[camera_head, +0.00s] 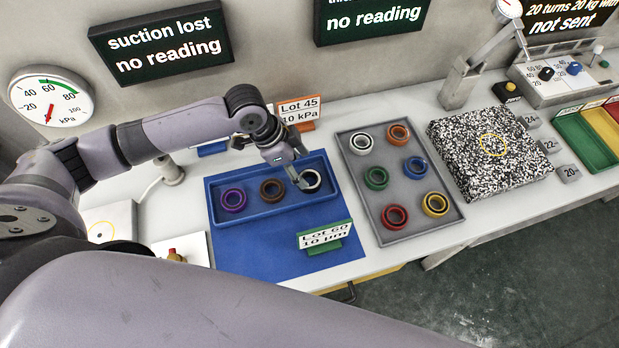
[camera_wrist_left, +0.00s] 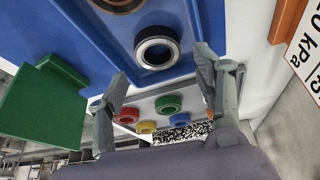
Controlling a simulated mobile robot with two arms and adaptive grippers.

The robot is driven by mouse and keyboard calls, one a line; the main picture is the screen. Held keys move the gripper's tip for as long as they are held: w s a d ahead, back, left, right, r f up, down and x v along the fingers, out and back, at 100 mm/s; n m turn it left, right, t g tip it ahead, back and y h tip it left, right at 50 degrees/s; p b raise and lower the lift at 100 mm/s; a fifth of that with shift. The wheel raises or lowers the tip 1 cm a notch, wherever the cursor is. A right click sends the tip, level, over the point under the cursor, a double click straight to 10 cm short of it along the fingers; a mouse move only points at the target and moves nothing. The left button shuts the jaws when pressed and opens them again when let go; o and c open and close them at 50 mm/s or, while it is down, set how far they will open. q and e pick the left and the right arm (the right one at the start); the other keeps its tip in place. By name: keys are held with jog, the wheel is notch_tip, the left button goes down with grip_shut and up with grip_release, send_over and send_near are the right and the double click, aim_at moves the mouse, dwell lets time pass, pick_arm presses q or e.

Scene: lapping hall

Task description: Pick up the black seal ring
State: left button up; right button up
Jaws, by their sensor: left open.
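The black seal ring (camera_head: 312,178), dark outside with a pale inner ring, sits at the right end of the blue tray (camera_head: 218,214). In the left wrist view the same ring (camera_wrist_left: 157,47) shows in the upper middle, inside the tray. My left gripper (camera_head: 301,182) is open and comes down over the tray close to this ring, partly covering it in the head view. In the wrist view its two fingertips (camera_wrist_left: 160,64) spread to either side near the ring, with nothing held. Whether they touch it I cannot tell. My right gripper does not show.
A purple ring (camera_head: 233,200) and a brown ring (camera_head: 272,190) share the blue tray. A grey tray (camera_head: 379,205) with several coloured rings stands to the right, then a speckled block (camera_head: 490,150). A green Lot 60 sign (camera_head: 325,240) stands in front; an orange Lot 45 sign (camera_head: 298,110) stands behind.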

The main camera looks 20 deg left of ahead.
aim_at(312, 183)
pick_arm(q)
jog(key=p+x, duration=0.1)
jog(key=x, duration=0.4)
jog(key=shift+s+f, duration=0.15)
jog(key=c, duration=0.9)
